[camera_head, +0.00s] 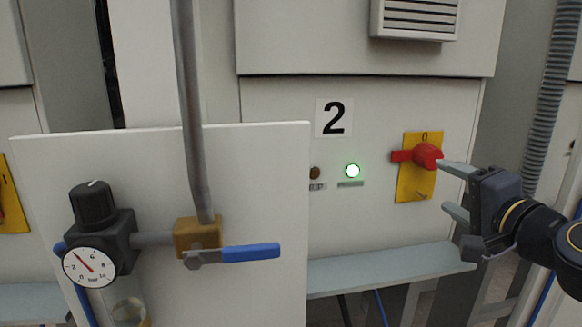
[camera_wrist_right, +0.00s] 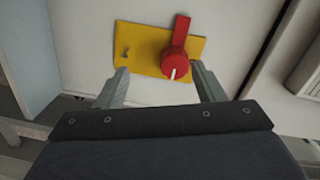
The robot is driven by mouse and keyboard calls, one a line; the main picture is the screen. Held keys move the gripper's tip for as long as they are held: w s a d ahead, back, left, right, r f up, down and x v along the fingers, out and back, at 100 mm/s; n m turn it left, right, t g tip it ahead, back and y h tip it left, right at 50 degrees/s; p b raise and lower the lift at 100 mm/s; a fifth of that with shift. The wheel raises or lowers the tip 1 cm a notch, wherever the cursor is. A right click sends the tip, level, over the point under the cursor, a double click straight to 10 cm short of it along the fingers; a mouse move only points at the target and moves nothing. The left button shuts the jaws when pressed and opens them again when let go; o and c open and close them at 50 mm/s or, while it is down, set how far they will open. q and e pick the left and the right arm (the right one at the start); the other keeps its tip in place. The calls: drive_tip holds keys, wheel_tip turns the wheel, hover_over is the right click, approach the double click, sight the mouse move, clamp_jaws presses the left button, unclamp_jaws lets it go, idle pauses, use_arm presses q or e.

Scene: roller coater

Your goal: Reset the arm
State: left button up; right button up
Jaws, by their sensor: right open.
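My right gripper (camera_head: 450,187) comes in from the right in the head view, with its two fingers apart and nothing between them. Its upper fingertip is close to the red rotary switch (camera_head: 425,156) on a yellow plate (camera_head: 415,185); I cannot tell from the head view whether they touch. In the right wrist view the open fingers (camera_wrist_right: 160,85) stand either side of the lower part of the plate, and the red switch (camera_wrist_right: 175,62) is nearer the right finger. The red handle lies sideways, pointing left in the head view. My left gripper is not in view.
A green lamp (camera_head: 352,171) is lit under the label 2 (camera_head: 334,118), beside a dark lamp (camera_head: 315,173). A white panel (camera_head: 250,180) in front carries a pressure gauge (camera_head: 90,267) and a blue-handled valve (camera_head: 250,253). A grey ledge (camera_head: 390,266) runs below the cabinet.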

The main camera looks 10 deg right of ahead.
drive_tip(key=s+a+f+n+g, duration=0.4)
drive_tip(key=s+f, duration=0.3)
drive_tip(key=f, duration=0.3)
drive_tip(key=s+a+f+n+g+y, duration=0.1)
drive_tip(key=s+a+f+n+g, duration=0.25)
drive_tip(key=s+f, duration=0.55)
drive_tip(key=s+a+f+n+g, duration=0.3)
drive_tip(key=s+f+n+g, duration=0.15)
drive_tip(key=f, duration=0.75)
wheel_tip(320, 180, up, 15)
drive_tip(key=p, duration=1.4)
drive_tip(key=shift+y, duration=0.3)
drive_tip(key=shift+w, duration=0.1)
